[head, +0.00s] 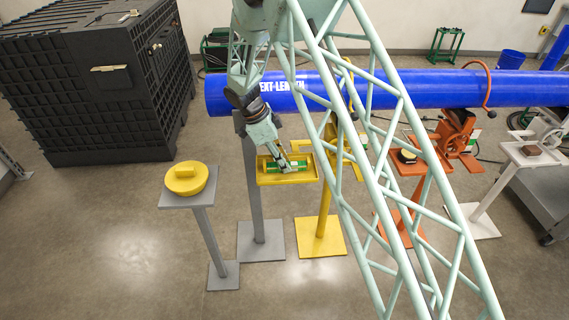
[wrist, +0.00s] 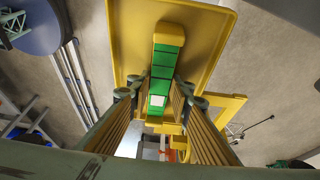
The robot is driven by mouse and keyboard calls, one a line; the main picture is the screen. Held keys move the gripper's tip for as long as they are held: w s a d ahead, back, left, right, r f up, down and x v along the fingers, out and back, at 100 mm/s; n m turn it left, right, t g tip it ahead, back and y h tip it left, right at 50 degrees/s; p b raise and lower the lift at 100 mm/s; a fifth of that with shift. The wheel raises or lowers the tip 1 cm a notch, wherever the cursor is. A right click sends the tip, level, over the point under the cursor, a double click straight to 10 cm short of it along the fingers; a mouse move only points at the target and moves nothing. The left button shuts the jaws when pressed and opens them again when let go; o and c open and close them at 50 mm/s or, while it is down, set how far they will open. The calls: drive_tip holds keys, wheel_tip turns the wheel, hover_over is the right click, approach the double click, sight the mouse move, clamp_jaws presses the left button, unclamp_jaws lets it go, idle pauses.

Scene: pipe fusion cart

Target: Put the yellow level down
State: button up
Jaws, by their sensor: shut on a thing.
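The yellow level, a bar with green long sides and yellow ends, is at the yellow tray (head: 312,178) in the head view. In the wrist view the level (wrist: 164,60) runs lengthwise between my fingers, over the tray (wrist: 205,25). My gripper (head: 283,163) points down at the tray and is shut on the level's middle; it also shows in the wrist view (wrist: 160,92). I cannot tell whether the level touches the tray floor or hangs just above it. The fingers cover part of its sides.
A blue pipe (head: 420,88) runs behind the tray. A grey stand (head: 170,198) with a round yellow object (head: 186,178) is to the left. An orange stand (head: 404,168) and a white stand (head: 520,152) are to the right. A black crate (head: 90,85) stands at the back left.

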drive_tip(key=shift+f, duration=0.1)
drive_tip(key=o, duration=1)
drive_tip(key=shift+r, duration=0.2)
drive_tip(key=p+v, duration=0.1)
drive_tip(key=v, duration=1.1)
drive_tip(key=shift+r, duration=0.1)
idle(0.3)
